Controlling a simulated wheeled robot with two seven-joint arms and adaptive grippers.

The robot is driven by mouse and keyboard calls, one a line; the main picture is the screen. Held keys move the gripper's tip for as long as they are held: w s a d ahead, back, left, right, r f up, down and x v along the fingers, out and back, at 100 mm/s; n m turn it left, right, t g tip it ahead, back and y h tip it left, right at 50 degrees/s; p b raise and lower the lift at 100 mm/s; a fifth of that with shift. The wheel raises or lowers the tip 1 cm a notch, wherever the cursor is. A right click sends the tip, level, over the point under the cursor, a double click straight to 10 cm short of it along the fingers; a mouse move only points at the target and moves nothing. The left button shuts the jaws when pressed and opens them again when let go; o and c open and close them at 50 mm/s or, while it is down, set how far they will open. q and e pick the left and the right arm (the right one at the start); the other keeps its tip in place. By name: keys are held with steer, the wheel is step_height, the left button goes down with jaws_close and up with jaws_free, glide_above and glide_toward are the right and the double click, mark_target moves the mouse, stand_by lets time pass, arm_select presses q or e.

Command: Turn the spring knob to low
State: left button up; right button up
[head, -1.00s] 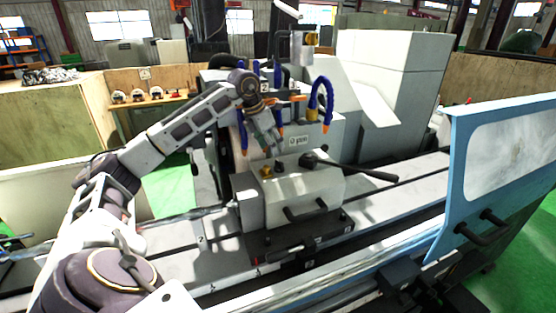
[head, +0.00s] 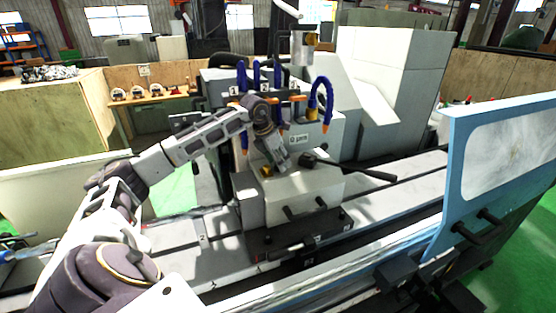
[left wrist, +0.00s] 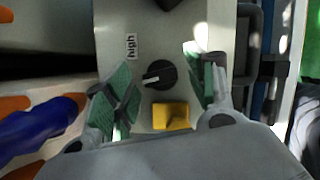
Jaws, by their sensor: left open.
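The spring knob (left wrist: 159,75) is a round black knob on the light grey top of the tailstock housing (head: 307,187). In the left wrist view its white mark points left, slightly down, and a "high" label (left wrist: 131,46) is above and left of it. A yellow block (left wrist: 171,116) sits just below it. My left gripper (left wrist: 158,82) is open, its green-padded fingers on either side of the knob and apart from it. In the head view my left gripper (head: 281,166) is over the housing top and hides the knob. My right gripper is not in view.
A black lever (head: 350,168) extends right from the housing. Blue coolant hoses (head: 321,98) with orange tips stand behind it. A blue-framed guard door (head: 450,190) is at the right. The machine table (head: 410,180) is clear right of the housing.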

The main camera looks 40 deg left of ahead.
arm_select(q)
steer(key=c, duration=1)
steer(key=shift+c, duration=0.2)
steer(key=shift+n+y+b, duration=0.3)
steer(key=shift+n, duration=1)
steer(key=shift+y, duration=0.3)
steer(key=o, duration=1)
steer(key=shift+o, duration=0.2)
steer(key=shift+r, duration=0.1)
